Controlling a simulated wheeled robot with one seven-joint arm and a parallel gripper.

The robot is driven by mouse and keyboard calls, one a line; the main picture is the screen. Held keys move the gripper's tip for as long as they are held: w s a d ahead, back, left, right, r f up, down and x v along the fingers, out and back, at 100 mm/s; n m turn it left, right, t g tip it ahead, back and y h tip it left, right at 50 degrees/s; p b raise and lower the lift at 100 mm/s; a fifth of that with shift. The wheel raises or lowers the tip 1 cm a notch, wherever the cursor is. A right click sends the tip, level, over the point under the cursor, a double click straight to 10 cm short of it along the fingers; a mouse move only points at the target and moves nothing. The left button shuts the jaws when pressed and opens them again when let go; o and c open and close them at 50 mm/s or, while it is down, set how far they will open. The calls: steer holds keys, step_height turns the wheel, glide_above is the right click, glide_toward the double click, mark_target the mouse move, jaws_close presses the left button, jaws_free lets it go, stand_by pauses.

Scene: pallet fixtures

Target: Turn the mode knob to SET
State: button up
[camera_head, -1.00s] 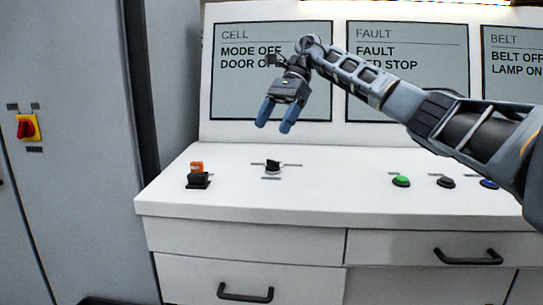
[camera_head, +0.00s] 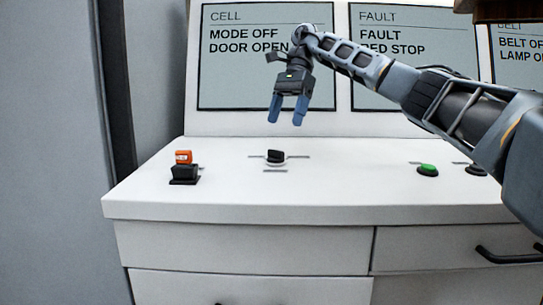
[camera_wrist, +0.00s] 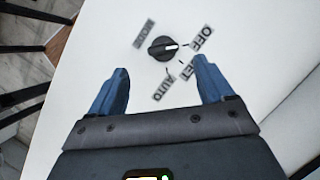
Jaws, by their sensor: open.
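The mode knob (camera_head: 276,156) is a small black dial on the white console top. In the wrist view the knob (camera_wrist: 161,48) has a white mark pointing toward the OFF label (camera_wrist: 201,39). The SET label (camera_wrist: 188,70), partly covered by a finger, and the AUTO label (camera_wrist: 163,88) lie around it, with MODE on the other side. My gripper (camera_head: 286,123) is open and empty, fingers downward, above the console and apart from the knob. In the wrist view the knob is just ahead of the gap between the fingertips (camera_wrist: 160,66). The CELL screen (camera_head: 265,75) reads MODE OFF, DOOR OPEN.
An orange and black device (camera_head: 184,168) sits left of the knob. A green button (camera_head: 428,169) and a dark button (camera_head: 476,169) are to the right. Upright screens stand behind, the FAULT one (camera_head: 412,95) partly hidden by my arm. The console top around the knob is clear.

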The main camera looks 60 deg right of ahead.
mark_target(275, 156)
steer(key=shift+d+x, duration=0.1)
steer(key=shift+x, duration=2)
steer(key=shift+d+x, duration=0.15)
steer(key=shift+x, duration=1.9)
steer(key=shift+w+f, duration=0.1)
steer(key=c, duration=1)
steer(key=shift+c, duration=0.2)
